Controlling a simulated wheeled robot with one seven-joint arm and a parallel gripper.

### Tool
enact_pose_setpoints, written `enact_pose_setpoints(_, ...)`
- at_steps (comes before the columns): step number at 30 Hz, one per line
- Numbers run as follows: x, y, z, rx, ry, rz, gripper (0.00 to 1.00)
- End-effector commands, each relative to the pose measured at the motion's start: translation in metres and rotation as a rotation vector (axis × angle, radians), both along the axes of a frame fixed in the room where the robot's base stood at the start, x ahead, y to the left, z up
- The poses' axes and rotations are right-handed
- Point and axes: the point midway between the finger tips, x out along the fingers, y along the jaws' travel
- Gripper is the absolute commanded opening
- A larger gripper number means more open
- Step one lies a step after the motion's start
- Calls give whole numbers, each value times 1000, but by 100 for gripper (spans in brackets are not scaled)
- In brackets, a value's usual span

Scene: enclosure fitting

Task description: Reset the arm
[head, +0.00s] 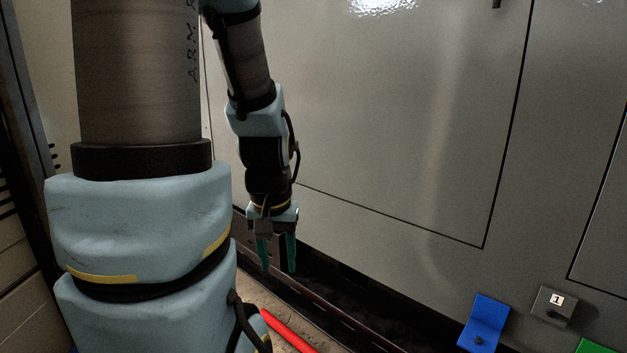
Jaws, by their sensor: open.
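My gripper (277,266) hangs from my arm, pointing down, left of the middle in the head view. Its two green fingertips are apart and nothing shows between them. It is in front of the lower part of a grey enclosure, close to the dark gap at the enclosure's foot. My thick arm links fill the left side of the view and hide what is behind them.
The grey enclosure (400,130) has panel seams and fills the back. At lower right are a blue bracket (486,318), a grey block labelled 1 (554,306) and a green piece (597,346). A red bar (288,332) lies on the floor below my gripper.

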Motion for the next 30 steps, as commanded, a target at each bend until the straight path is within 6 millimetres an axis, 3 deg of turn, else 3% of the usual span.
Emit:
enact_pose_setpoints(1,0,0,35,0,0,0,50)
enact_pose_setpoints(6,0,0,88,0,0,0,50)
enact_pose_setpoints(12,0,0,136,0,0,0,50)
enact_pose_setpoints(18,0,0,152,0,0,0,50)
enact_pose_setpoints(30,0,0,151,0,-1,0,50)
